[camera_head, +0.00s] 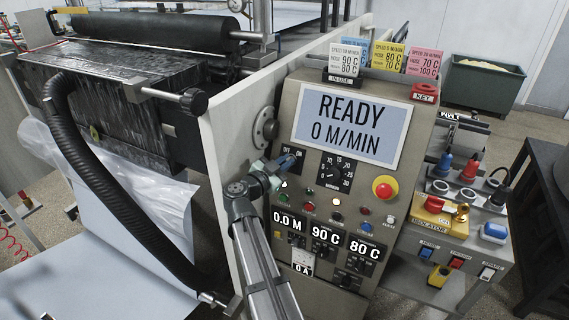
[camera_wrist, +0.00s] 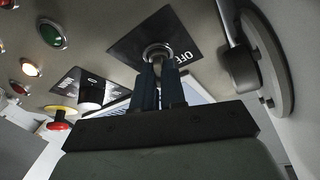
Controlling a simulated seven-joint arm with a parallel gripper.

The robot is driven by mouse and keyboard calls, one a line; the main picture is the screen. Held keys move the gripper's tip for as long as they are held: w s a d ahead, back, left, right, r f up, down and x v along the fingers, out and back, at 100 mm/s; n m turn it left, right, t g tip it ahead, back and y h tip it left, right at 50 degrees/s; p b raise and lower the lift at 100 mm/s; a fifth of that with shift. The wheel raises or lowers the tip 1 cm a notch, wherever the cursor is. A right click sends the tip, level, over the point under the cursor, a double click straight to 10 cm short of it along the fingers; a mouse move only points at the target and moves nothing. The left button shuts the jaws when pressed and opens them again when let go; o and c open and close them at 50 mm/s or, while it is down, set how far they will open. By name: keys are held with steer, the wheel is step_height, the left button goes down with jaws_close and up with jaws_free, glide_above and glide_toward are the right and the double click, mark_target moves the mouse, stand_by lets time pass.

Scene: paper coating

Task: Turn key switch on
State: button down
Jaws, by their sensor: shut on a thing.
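The key switch (camera_head: 297,151) sits on a small black plate marked OFF and ON, at the upper left of the control panel (camera_head: 290,112). In the wrist view the round metal lock of the key switch (camera_wrist: 157,51) is at the fingertips, with the OFF label beside it. My gripper (camera_head: 287,162) reaches up from below to this plate. In the wrist view my gripper (camera_wrist: 158,72) has its two dark blue fingers close together, shut on the key. The key is mostly hidden between the fingers, so its exact angle is hard to tell.
The panel screen (camera_head: 350,125) reads READY 0 M/MIN. A black dial (camera_head: 335,171) and a red emergency button (camera_head: 384,188) lie to the right of the key switch. Small lamps and buttons are below. A round flange (camera_head: 265,130) stands close at the left.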

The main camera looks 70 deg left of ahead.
steer(key=shift+w+a+r, duration=0.15)
steer(key=shift+r, duration=0.1)
steer(key=c, duration=1.2)
jaws_free()
steer(key=shift+f, duration=0.1)
steer(key=shift+d, duration=0.2)
steer(key=v, duration=1.3)
steer(key=shift+s, duration=0.35)
steer(key=shift+d, duration=0.1)
